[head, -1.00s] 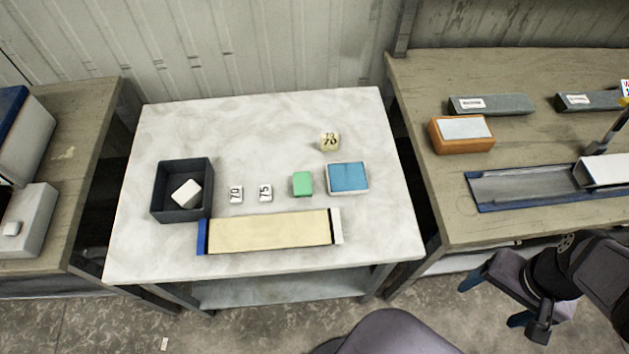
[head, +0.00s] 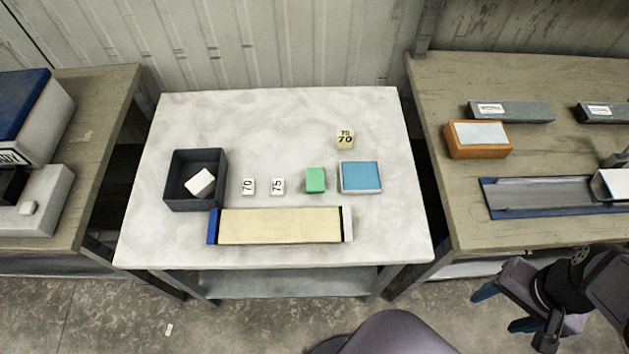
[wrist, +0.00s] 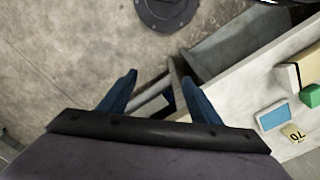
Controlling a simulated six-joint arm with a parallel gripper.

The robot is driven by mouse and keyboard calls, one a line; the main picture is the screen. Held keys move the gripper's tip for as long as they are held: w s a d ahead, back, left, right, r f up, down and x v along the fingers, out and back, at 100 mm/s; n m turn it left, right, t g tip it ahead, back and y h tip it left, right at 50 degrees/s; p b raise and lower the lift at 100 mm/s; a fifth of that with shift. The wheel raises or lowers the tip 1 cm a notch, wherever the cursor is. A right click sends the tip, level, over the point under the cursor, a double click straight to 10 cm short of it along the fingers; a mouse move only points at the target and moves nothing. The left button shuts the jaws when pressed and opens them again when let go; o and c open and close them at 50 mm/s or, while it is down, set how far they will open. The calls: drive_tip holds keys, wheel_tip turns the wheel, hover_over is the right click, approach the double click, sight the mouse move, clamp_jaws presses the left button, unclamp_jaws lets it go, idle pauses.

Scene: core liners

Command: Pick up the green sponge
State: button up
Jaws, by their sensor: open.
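The green sponge (head: 316,180) is a small block on the white marbled table (head: 285,110), between a white tile marked 75 (head: 277,186) and a blue-topped tray (head: 360,177). In the wrist view the sponge (wrist: 311,95) shows at the right edge, partly cut off. My gripper (head: 507,307) is at the lower right of the head view, off the table's right side and well apart from the sponge. Its blue fingers (wrist: 165,95) are spread in the wrist view with nothing between them.
A dark open box (head: 173,180) with a white block (head: 200,183) stands at the left of the table. A long cream liner tray (head: 280,226) lies along the front. A yellow numbered cube (head: 345,140) sits behind the blue-topped tray. A right-hand bench (head: 440,100) holds an orange box (head: 478,140).

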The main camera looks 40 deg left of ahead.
drive_tip(key=shift+w, duration=0.1)
drive_tip(key=w+a+n+b, duration=0.1)
drive_tip(key=w+a+n, duration=0.2)
drive_tip(key=w+a, duration=0.6)
drive_tip(key=n+b, duration=0.2)
drive_tip(key=n, duration=0.4)
hover_over(315, 184)
wheel_tip(315, 184, down, 6)
drive_tip(key=shift+r, duration=0.15)
drive_tip(key=shift+w+f+p, duration=0.1)
drive_tip(key=shift+f+p, duration=1.35)
drive_tip(key=shift+f, duration=2.2)
drive_tip(key=c, duration=1.1)
